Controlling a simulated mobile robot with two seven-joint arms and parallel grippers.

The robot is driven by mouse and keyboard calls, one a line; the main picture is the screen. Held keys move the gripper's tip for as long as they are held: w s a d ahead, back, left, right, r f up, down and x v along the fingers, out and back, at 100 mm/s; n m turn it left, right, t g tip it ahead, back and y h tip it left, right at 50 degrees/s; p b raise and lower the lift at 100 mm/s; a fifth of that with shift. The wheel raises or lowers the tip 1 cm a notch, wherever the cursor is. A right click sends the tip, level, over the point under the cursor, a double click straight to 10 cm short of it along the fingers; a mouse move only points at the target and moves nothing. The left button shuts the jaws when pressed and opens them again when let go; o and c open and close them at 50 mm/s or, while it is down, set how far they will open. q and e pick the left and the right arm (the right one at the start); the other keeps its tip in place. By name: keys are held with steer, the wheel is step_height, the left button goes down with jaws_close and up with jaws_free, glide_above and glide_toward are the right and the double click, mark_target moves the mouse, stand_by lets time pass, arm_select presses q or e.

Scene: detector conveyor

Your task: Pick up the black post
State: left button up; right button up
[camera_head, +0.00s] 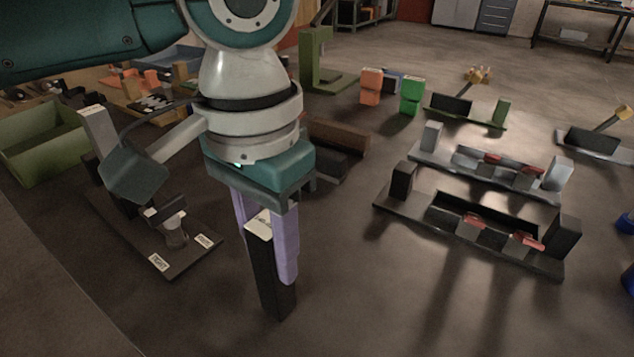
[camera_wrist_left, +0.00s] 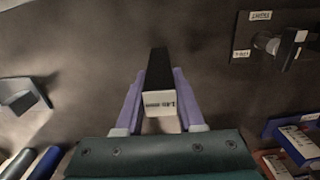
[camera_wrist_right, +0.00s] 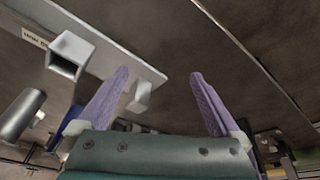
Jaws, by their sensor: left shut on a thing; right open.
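The black post (camera_head: 268,275) is a tall black block with a white label on its top end. It stands upright, or nearly so, between the purple fingers of my left gripper (camera_head: 268,235). The left wrist view shows the post (camera_wrist_left: 158,68) with its labelled end between both fingers of the left gripper (camera_wrist_left: 158,95), which is shut on it. I cannot tell whether the post's lower end touches the surface. My right gripper (camera_wrist_right: 160,80) shows in the right wrist view, fingers wide apart with nothing between them.
A dark fixture with labels (camera_head: 180,255) lies left of the post. Two long fixtures with red parts (camera_head: 490,230) lie to the right. A green bin (camera_head: 40,150) is at the far left. The front middle surface is clear. A grey fixture (camera_wrist_right: 110,55) lies near the right gripper.

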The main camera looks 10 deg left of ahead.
arm_select(q)
jaws_close()
steer(key=shift+r, duration=0.15)
